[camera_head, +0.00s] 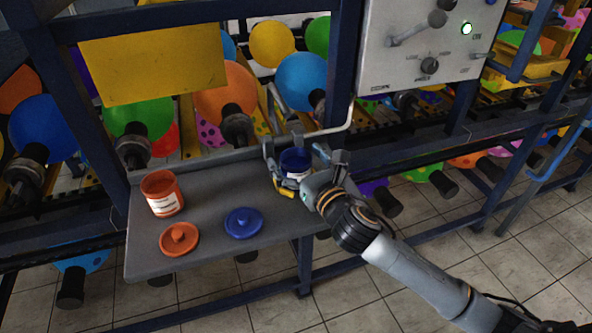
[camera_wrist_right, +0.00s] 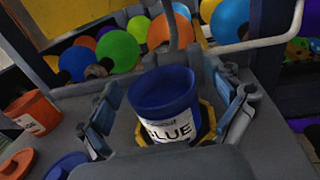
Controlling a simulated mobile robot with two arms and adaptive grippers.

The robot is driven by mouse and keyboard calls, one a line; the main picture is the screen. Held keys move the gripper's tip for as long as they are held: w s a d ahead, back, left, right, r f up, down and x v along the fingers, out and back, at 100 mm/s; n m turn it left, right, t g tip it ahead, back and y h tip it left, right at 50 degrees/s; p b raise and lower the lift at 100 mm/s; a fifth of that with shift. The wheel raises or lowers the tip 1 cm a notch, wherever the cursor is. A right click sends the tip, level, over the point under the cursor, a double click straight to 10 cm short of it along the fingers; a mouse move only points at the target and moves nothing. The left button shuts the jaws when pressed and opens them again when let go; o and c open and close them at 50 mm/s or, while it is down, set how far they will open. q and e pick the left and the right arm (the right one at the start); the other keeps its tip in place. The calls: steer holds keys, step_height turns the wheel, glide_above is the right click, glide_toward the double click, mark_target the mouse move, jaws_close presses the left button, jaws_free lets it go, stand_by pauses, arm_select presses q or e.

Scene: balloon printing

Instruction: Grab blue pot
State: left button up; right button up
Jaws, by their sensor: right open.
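The blue pot (camera_head: 295,161) stands upright and uncovered at the right end of the grey shelf (camera_head: 215,195). Its white label reads "BLUE" in the right wrist view, where the pot (camera_wrist_right: 165,103) sits between the fingers. My right gripper (camera_head: 291,166) is open around the pot, with one finger on each side. In the right wrist view, gaps show between the pot and the fingers of the right gripper (camera_wrist_right: 170,112). The blue lid (camera_head: 244,223) lies on the shelf, left of the gripper. My left gripper is not in view.
An orange pot (camera_head: 162,194) and its orange lid (camera_head: 179,239) stand at the shelf's left. A blue frame post (camera_head: 345,60) and a bent grey rail (camera_head: 340,128) rise behind the blue pot. A control box (camera_head: 425,45) hangs above right. The shelf's middle is clear.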

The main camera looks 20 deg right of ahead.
steer(key=c, duration=1.5)
steer(key=shift+o, duration=0.2)
steer(key=shift+r, duration=0.15)
steer(key=shift+r, duration=0.25)
step_height(320, 180, up, 2)
steer(key=shift+r, duration=0.1)
steer(key=s+a+r+p, duration=0.1)
steer(key=s+r+p, duration=0.9)
steer(key=s, duration=0.4)
steer(key=shift+a, duration=0.25)
